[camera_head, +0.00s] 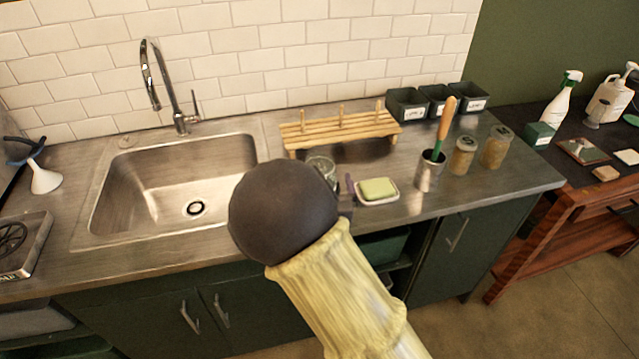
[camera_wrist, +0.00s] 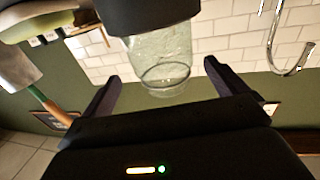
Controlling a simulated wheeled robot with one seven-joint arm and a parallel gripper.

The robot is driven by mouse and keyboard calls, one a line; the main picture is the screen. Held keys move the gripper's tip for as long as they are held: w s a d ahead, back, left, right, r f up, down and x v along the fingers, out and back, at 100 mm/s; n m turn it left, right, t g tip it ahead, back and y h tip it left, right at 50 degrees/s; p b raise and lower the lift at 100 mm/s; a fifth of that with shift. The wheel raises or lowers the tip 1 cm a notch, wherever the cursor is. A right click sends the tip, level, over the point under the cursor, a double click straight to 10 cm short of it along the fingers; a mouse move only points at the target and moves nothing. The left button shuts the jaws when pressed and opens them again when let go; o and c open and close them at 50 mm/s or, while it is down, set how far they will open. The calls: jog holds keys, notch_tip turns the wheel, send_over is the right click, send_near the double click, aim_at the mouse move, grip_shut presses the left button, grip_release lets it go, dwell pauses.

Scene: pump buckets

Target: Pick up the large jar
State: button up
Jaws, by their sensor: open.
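A clear glass jar (camera_head: 321,166) stands on the counter behind my dark round wrist, which hides much of it. In the wrist view, which looks upside down, the glass jar (camera_wrist: 163,62) lies between and beyond my two fingers, with a dark part at the top of the picture. My gripper (camera_wrist: 160,85) is open, with a finger to each side of the jar and visible gaps; I see no contact. Two smaller-looking jars with contents, one jar (camera_head: 462,156) and another jar (camera_head: 496,147), stand at the counter's right.
A sponge on a dish (camera_head: 378,190) and a metal cup (camera_head: 430,172) with a wooden-handled tool are right of my gripper. A slatted wooden rack (camera_head: 340,128) stands behind. The sink (camera_head: 170,185) is left. Dark labelled bins (camera_head: 408,105) line the wall.

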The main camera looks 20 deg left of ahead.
jog(key=p+x, duration=0.1)
jog(key=x, duration=0.4)
jog(key=shift+s+a+f, duration=0.1)
jog(key=shift+a, duration=0.1)
jog(key=c, duration=1.2)
